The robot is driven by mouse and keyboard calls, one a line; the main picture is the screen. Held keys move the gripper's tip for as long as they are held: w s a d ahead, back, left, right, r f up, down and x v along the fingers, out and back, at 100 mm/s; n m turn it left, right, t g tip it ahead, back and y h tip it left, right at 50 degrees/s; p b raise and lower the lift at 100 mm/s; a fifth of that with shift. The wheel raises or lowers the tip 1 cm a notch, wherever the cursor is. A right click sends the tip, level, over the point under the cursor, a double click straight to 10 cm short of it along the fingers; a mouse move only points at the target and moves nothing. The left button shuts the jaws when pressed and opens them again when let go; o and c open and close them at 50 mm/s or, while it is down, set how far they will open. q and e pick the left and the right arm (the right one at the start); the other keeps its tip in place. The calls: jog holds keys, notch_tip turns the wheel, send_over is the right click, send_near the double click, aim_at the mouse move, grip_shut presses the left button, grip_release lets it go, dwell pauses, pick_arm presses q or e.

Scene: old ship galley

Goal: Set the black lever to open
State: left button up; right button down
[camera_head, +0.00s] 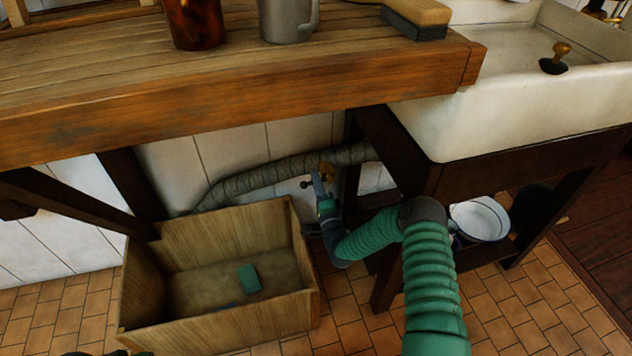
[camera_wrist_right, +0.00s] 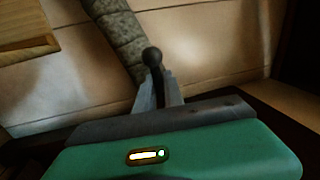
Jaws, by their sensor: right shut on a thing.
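The black lever (camera_wrist_right: 154,65) ends in a round knob and shows in the right wrist view just beyond my gripper fingers. In the head view a small dark knob (camera_head: 305,184) shows beside the fingers, under the counter. My right gripper (camera_head: 319,184) reaches low behind the wooden crate, near the wrapped pipe. In the right wrist view its grey fingers (camera_wrist_right: 160,93) are closed around the lever's stem. The lever's lower part is hidden by the fingers and my green wrist.
A wrapped pipe (camera_head: 262,178) runs along the tiled wall. An open wooden crate (camera_head: 215,325) holding a green block (camera_head: 249,278) stands left. The wooden counter (camera_head: 200,112) and white sink (camera_head: 520,112) overhang. A white basin (camera_head: 480,220) sits right.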

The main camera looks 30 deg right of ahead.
jog(key=c, duration=1.5)
grip_release()
jog(key=shift+s+d+f, duration=0.1)
jog(key=shift+d+f, duration=0.05)
jog(key=shift+d, duration=0.1)
jog(key=shift+o, duration=0.2)
jog(key=shift+s+a, duration=0.15)
jog(key=p+v, duration=0.5)
jog(key=v, duration=1.1)
jog(key=shift+s+f+p, duration=0.25)
jog(key=shift+p, duration=0.15)
